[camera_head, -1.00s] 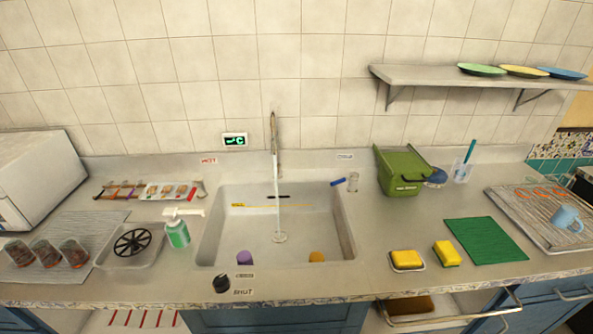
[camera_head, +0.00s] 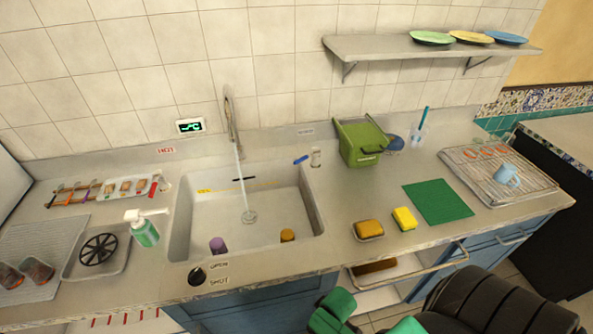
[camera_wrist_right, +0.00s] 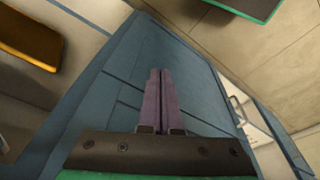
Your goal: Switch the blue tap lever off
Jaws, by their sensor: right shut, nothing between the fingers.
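The blue tap lever (camera_head: 300,160) sticks out to the left from a small pale valve (camera_head: 316,158) at the back right corner of the sink (camera_head: 275,212). The curved metal spout (camera_head: 231,115) stands behind the sink, and a stream of water (camera_head: 243,185) runs from it into the basin. In the right wrist view my right gripper (camera_wrist_right: 160,75) is shut and empty, its purple fingers together, with a blue cabinet front (camera_wrist_right: 115,70) behind them. My green and black arm parts show at the bottom right of the head view, well away from the lever. My left gripper is not in view.
Right of the lever stand a green bin (camera_head: 360,145) and a cup with a brush (camera_head: 420,135). A yellow sponge (camera_head: 404,218) lies nearer the front. A shelf with plates (camera_head: 435,48) hangs above.

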